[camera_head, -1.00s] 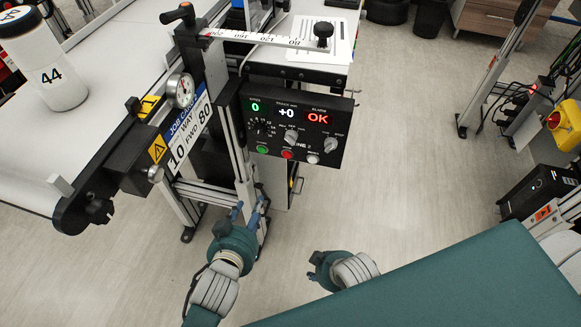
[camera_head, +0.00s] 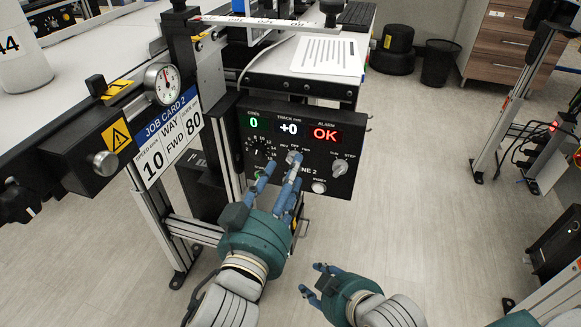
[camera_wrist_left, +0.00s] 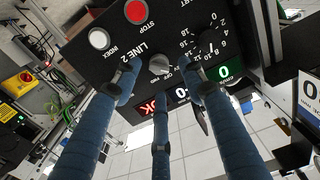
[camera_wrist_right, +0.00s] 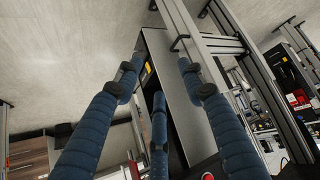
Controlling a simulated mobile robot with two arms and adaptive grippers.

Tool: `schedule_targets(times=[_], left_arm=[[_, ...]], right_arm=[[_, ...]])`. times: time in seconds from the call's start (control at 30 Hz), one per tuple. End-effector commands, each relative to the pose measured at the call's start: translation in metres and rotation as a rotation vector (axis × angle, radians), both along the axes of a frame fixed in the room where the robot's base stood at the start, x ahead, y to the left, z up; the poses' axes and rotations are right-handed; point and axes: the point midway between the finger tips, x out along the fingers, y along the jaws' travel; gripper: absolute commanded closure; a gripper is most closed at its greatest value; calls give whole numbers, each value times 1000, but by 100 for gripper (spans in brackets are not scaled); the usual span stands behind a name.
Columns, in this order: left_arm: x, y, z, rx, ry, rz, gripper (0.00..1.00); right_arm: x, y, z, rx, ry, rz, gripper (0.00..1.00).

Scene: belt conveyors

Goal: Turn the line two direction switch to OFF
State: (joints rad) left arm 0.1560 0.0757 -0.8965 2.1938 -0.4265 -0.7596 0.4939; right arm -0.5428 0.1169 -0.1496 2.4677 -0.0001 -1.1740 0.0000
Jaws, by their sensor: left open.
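The line 2 control panel (camera_head: 300,150) faces me, and its small grey direction switch (camera_head: 293,157) sits under REV, OFF and FWD marks. I cannot tell which mark it points to. My left gripper (camera_head: 281,172) is open in front of the panel, partly covering its lower middle. In the left wrist view the switch (camera_wrist_left: 160,64) shows between the spread fingers (camera_wrist_left: 158,82); contact cannot be made out. My right gripper (camera_head: 318,281) is open and empty below the panel, over the floor. The right wrist view shows its fingers apart beside a metal post.
The red stop button (camera_wrist_left: 136,11) shows in the left wrist view. A job card (camera_head: 170,135) hangs left, by the conveyor.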

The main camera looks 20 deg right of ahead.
Motion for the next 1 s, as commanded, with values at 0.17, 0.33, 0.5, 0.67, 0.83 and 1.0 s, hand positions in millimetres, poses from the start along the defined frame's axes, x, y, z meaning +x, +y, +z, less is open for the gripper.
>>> schedule_targets(times=[0.17, 0.33, 0.5, 0.67, 0.83, 1.0], left_arm=[[19, -13, 0, -1, -2, 0, 58], [26, -17, 0, 0, 0, 0, 58], [27, -18, 0, -1, 1, 0, 58], [26, -18, 0, -1, 1, 0, 76], [26, -18, 1, -2, -1, 0, 100], [26, -18, 2, -2, -3, 0, 100]], right_arm=[[18, 6, 12, 20, -88, 6, 60], [25, 9, 19, 27, -122, 9, 60], [25, 9, 19, 28, -125, 9, 60], [25, 9, 19, 28, -125, 9, 60], [25, 9, 19, 27, -125, 8, 60], [25, 8, 20, 27, -124, 8, 60]])
